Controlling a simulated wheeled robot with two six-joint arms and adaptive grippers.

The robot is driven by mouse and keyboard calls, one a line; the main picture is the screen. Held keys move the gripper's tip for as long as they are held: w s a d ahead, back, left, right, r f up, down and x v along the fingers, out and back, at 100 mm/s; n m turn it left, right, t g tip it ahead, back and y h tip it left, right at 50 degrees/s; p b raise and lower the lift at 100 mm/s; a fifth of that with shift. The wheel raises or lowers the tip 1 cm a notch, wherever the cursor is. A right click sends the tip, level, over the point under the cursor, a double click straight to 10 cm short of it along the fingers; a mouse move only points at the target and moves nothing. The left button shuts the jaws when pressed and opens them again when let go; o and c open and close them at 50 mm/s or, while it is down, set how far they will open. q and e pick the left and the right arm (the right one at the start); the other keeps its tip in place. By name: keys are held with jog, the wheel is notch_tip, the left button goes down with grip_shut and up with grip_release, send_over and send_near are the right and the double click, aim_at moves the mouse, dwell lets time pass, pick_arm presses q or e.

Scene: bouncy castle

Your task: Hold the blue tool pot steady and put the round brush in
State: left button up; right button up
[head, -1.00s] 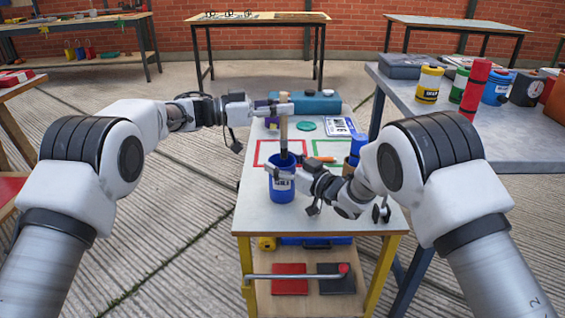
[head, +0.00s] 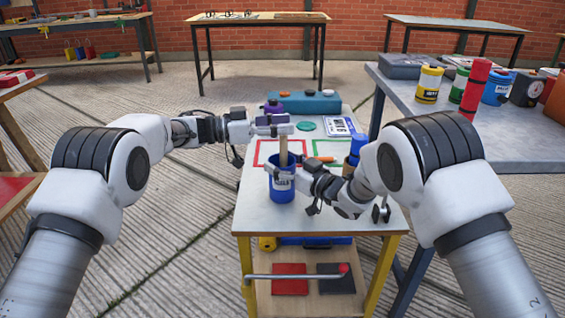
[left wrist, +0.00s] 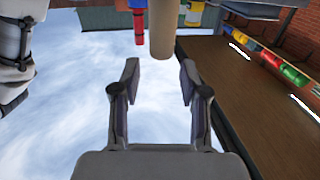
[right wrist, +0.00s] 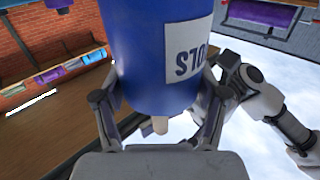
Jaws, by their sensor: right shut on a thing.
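The blue tool pot (head: 282,189), with a white label, stands upright on the small worktable (head: 252,210). My right gripper (head: 284,174) is closed around its upper part; the right wrist view shows the pot (right wrist: 140,50) between the two fingers. The round brush (head: 283,151) stands nearly upright in the pot, its tan handle above the rim and its lower end hidden inside. My left gripper (head: 283,125) is at the top of the handle. In the left wrist view its fingers are spread, with the handle (left wrist: 163,28) just beyond the tips and a gap showing.
Red and green outlined frames (head: 327,150) are on the tabletop behind the pot. A teal box (head: 305,102), a teal disc (head: 306,126) and a lettered plate (head: 340,126) lie farther back. A blue-topped item (head: 357,143) stands close to my right arm.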

pick_arm(q)
jog(key=s+a, duration=0.2)
jog(key=a, duration=0.9)
jog(key=shift+a, duration=0.4)
pick_arm(e)
jog(key=o, duration=1.5)
